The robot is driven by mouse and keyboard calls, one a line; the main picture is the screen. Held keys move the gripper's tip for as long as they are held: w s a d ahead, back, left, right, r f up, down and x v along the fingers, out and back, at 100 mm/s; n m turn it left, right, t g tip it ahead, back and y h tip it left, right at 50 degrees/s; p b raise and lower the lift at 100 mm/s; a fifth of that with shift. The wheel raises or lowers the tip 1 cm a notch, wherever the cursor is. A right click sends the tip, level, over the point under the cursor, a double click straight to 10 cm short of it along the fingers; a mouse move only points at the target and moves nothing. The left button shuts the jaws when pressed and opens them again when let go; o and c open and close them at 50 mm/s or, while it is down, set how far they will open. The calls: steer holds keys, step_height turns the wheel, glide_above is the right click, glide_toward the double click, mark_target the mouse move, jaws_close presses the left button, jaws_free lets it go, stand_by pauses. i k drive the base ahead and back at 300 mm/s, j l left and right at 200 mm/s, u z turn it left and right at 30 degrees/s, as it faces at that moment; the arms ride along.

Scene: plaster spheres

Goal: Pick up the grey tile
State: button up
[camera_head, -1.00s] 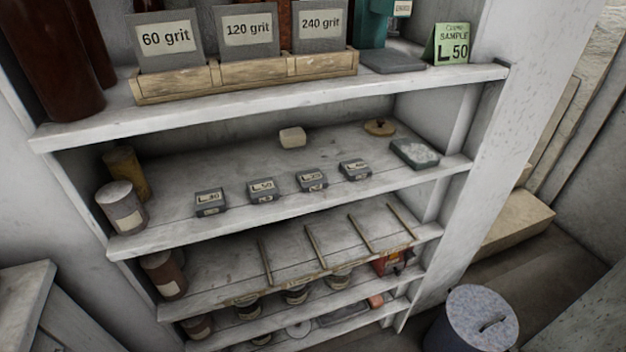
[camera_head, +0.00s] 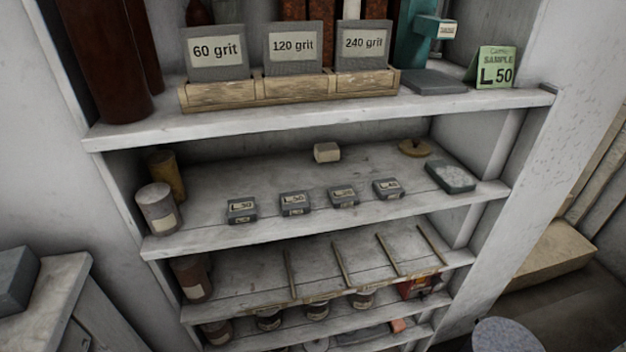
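Several small grey blocks with pale labels stand in a row on the second shelf: the leftmost (camera_head: 241,210), the second (camera_head: 294,204), the third (camera_head: 343,196) and the rightmost (camera_head: 387,189). Their labels start with "L", but the numbers are too small to read surely. A flat dark grey slab (camera_head: 433,82) lies on the upper shelf, beside a green card (camera_head: 494,68) reading "SAMPLE L 50". I cannot tell which of these grey pieces is the grey tile. My gripper is not in view.
A wooden rack (camera_head: 290,88) holds grit-labelled grey blocks on the upper shelf. A lower shelf has thin wooden dividers. A bench stands left.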

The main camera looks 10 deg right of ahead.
mark_target(295, 202)
steer(key=k+j, duration=0.1)
steer(key=j, duration=0.3)
steer(key=k+j, duration=0.1)
steer(key=j, duration=0.3)
steer(key=k+j, duration=0.1)
steer(key=j, duration=0.3)
steer(key=k+j, duration=0.15)
steer(key=j, duration=0.2)
steer(key=i+j+z, duration=0.05)
